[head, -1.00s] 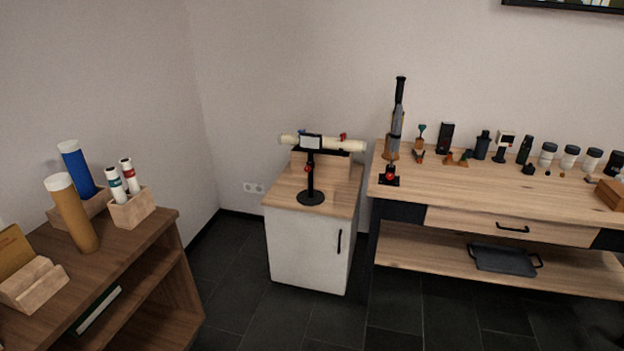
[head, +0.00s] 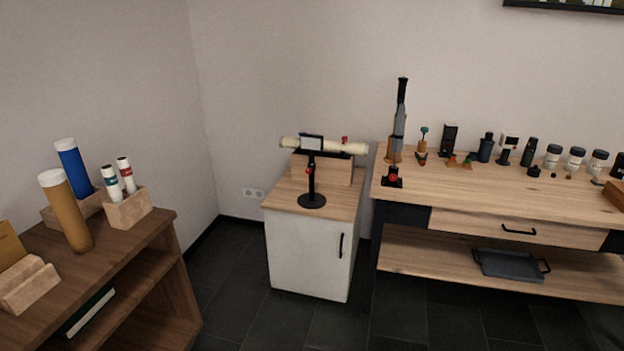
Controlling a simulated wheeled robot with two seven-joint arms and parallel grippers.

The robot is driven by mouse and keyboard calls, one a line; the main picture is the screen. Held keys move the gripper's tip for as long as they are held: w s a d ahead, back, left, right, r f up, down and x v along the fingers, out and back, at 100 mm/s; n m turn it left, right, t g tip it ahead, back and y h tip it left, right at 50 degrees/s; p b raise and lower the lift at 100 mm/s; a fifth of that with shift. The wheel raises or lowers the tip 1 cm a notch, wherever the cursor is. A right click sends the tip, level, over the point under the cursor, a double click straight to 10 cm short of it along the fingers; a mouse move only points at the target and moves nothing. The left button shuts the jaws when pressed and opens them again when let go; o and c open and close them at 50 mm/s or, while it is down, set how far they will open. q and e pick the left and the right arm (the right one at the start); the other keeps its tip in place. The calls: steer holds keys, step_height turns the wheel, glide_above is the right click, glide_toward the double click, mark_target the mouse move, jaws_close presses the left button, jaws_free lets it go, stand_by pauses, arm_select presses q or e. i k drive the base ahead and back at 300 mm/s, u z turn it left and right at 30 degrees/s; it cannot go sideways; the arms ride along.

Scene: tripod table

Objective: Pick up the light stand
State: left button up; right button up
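A black stand (head: 311,184) with a round base, an upright post and a small rectangular head stands upright on the small white cabinet (head: 304,250) with a wooden top. It looks like the light stand, though I cannot be certain. Behind its head lies a cream roll (head: 345,147) on a wooden block (head: 338,170). A small red part shows on the stand's post. Neither of my grippers is in view.
A workbench (head: 460,187) on the right holds a tall grey and black instrument (head: 400,115) and several small items. A brown shelf (head: 140,240) on the left holds tubes, including a blue one (head: 72,168). Dark floor is clear between shelf and cabinet.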

mark_target(311, 200)
steer(key=z, duration=0.45)
steer(key=i, duration=1.05)
steer(key=z, duration=0.15)
